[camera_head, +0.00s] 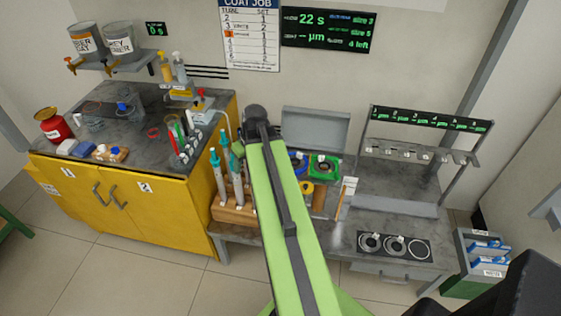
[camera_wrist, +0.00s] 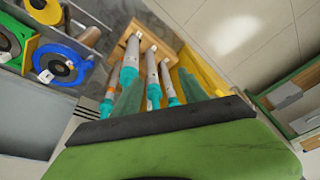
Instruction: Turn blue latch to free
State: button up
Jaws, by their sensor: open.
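A blue ring-shaped disc (camera_wrist: 65,62) with a dark hub and a small white tag shows at the left of the wrist view. In the head view the blue disc (camera_head: 298,163) is partly hidden behind my arm, beside a green one (camera_head: 323,167). I cannot make out a separate latch lever or its setting. My gripper (camera_wrist: 159,75) is open, its two green fingers apart and pointing towards several grey tubes with teal ends (camera_wrist: 152,82). The blue disc is to the left of the fingers, clear of them. In the head view my arm mostly hides the gripper.
The tubes stand in a wooden rack (camera_head: 234,208) close by the gripper. A yellow cabinet (camera_head: 125,205) with bottles and cans stands at the left. A grey bench (camera_head: 385,185) with a hook rack (camera_head: 420,152) is at the right. The floor in front is clear.

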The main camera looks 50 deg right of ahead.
jog(key=s+d+r+t+h+p, duration=0.15)
jog(key=s+d, duration=0.25)
jog(key=d, duration=0.4)
jog(key=s+d+r, duration=0.2)
jog(key=s+d, duration=0.2)
jog(key=d, duration=0.4)
jog(key=shift+m, duration=0.4)
jog(key=b+x, duration=1)
jog(key=x, duration=0.1)
jog(key=b+x, duration=0.6)
jog(key=shift+s+a+f, duration=0.15)
jog(key=shift+s+a, duration=0.05)
jog(key=shift+a, duration=0.05)
jog(key=shift+w+f, duration=0.2)
jog(key=shift+f, duration=0.1)
jog(key=shift+r, duration=0.1)
